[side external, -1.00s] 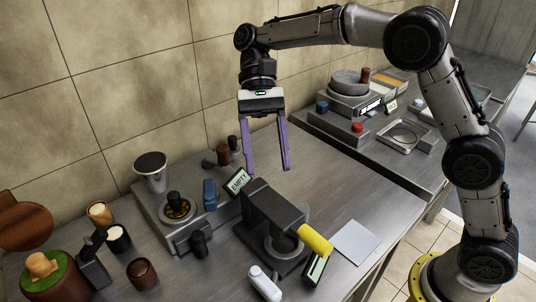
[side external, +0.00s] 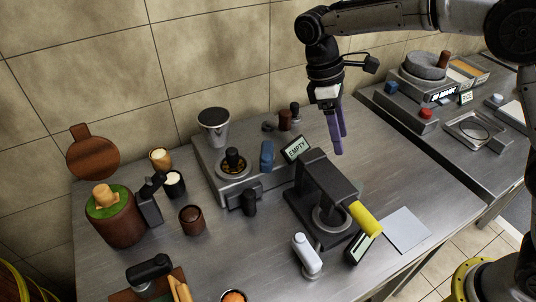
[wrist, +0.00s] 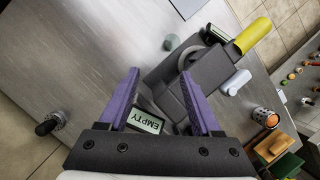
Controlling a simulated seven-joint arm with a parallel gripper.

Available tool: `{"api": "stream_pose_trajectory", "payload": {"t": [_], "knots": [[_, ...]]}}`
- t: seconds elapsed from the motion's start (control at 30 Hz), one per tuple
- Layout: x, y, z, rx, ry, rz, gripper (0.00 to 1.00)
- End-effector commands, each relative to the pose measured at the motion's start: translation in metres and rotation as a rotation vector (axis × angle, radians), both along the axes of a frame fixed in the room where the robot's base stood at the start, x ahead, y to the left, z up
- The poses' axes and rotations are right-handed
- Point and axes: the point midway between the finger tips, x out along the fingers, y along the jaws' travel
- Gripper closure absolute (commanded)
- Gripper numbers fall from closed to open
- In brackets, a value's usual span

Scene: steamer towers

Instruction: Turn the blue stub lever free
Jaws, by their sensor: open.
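The blue stub lever (side external: 267,155) stands upright on the grey machine (side external: 228,188) against the back wall, right of a black-knobbed dial. I cannot make it out in the wrist view. My gripper (side external: 338,150) hangs fingers down above the counter, right of the lever and apart from it, behind the black press. Its two purple fingers are nearly in line in the side view.
The black press (side external: 320,190) with a yellow handle (side external: 365,219) stands in front of my gripper. An EMPTY sign (side external: 296,149) is between the lever and my gripper. Brown and black cylinders stand behind the sign. A second machine (side external: 428,110) has another blue part (side external: 391,88).

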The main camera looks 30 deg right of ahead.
Motion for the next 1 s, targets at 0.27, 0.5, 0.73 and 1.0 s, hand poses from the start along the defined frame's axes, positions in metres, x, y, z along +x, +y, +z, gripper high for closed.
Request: {"api": "stream_pose_trajectory", "payload": {"t": [0.27,0.5,0.73,1.0], "knots": [[0.030,0.059,0.012,-0.281,-0.065,1.194,0.35],[0.005,0.157,0.036,-0.501,-0.105,1.737,0.35],[-0.019,0.188,0.036,-0.500,-0.130,1.812,0.35],[0.002,0.174,0.010,-0.500,-0.122,1.808,0.35]]}}
